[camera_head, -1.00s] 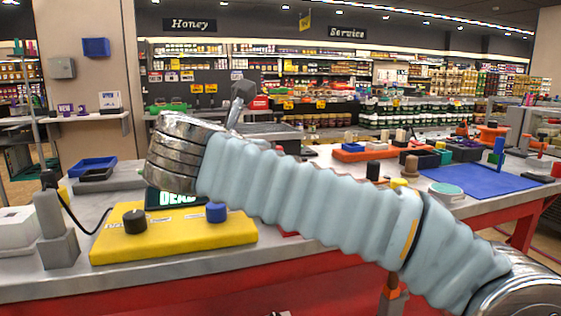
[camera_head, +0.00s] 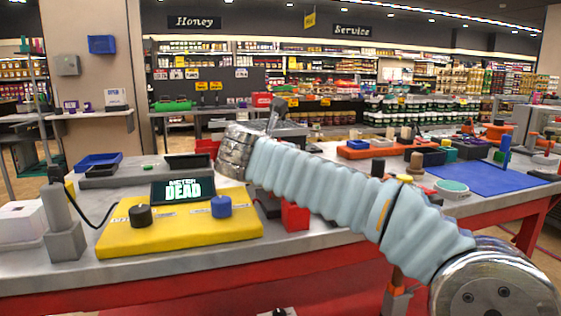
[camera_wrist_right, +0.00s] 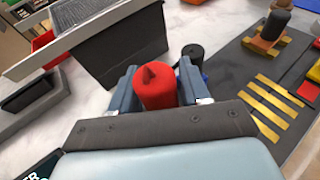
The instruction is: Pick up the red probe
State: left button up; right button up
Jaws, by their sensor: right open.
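The red probe (camera_wrist_right: 156,88) is a red cylinder with a small pointed tip, seen in the right wrist view. It stands between the two blue-grey fingers of my right gripper (camera_wrist_right: 157,72), which are open on either side of it. I cannot tell whether either finger touches it. In the head view my right arm covers the gripper and the probe. A red block (camera_head: 295,216) shows just below the arm, right of the yellow meter. My left gripper is not in view.
The yellow meter (camera_head: 165,238) with black and blue knobs and a lit screen (camera_head: 183,190) lies on the table. A grey probe (camera_head: 56,205) stands in a grey holder at left. Blue (camera_head: 98,160) and black trays sit behind. A blue mat (camera_head: 490,178) lies at right.

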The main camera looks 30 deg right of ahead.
jog(key=shift+c, duration=0.3)
jog(key=c, duration=0.6)
jog(key=shift+c, duration=0.3)
jog(key=shift+r, duration=0.1)
